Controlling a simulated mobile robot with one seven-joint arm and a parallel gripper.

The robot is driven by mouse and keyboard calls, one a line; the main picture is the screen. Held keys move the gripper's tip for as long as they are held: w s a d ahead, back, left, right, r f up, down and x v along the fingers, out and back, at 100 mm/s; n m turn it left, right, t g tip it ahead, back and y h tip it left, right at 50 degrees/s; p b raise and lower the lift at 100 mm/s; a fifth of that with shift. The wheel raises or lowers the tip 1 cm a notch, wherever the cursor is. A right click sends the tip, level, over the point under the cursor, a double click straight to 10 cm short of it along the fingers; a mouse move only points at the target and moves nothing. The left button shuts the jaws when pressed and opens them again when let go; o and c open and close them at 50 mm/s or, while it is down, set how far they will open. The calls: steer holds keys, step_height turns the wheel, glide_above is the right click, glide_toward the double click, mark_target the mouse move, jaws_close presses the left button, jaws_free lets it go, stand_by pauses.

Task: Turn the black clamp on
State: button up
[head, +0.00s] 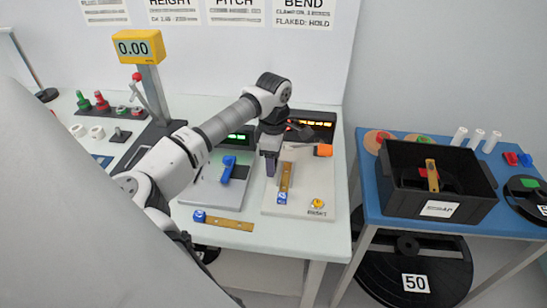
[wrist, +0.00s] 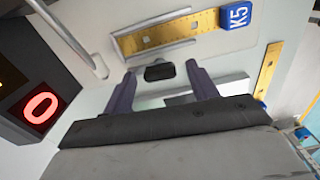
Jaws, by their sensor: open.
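A small black block (wrist: 160,72), which looks like the black clamp's switch, sits on the pale plate of the right-hand station. It shows in the wrist view between my fingertips and a little beyond them; I cannot tell how far below. In the head view my gripper (head: 270,166) covers that spot, pointing down just left of a brass strip (head: 285,178). In the wrist view my gripper (wrist: 160,75) is open, with two dark fingers apart and nothing held. The brass strip (wrist: 165,35) with blue tag K5 lies beside the block.
A loose brass strip (head: 226,222) lies at the front edge. A black crate (head: 395,195) stands on the blue table.

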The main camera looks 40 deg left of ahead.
steer(key=shift+c, duration=0.2)
steer(key=c, duration=0.9)
steer(key=shift+c, duration=0.2)
steer(key=shift+m+b, duration=0.3)
steer(key=m+b, duration=0.2)
steer(key=shift+f+m, duration=0.1)
steer(key=shift+m, duration=0.2)
steer(key=m+b, duration=0.1)
steer(key=m, duration=0.4)
steer(key=shift+m+b, duration=0.3)
steer(key=shift+b, duration=0.1)
steer(key=m, duration=0.4)
steer(key=shift+b, duration=0.3)
steer(key=shift+r+m, duration=0.2)
steer(key=shift+m, duration=2.1)
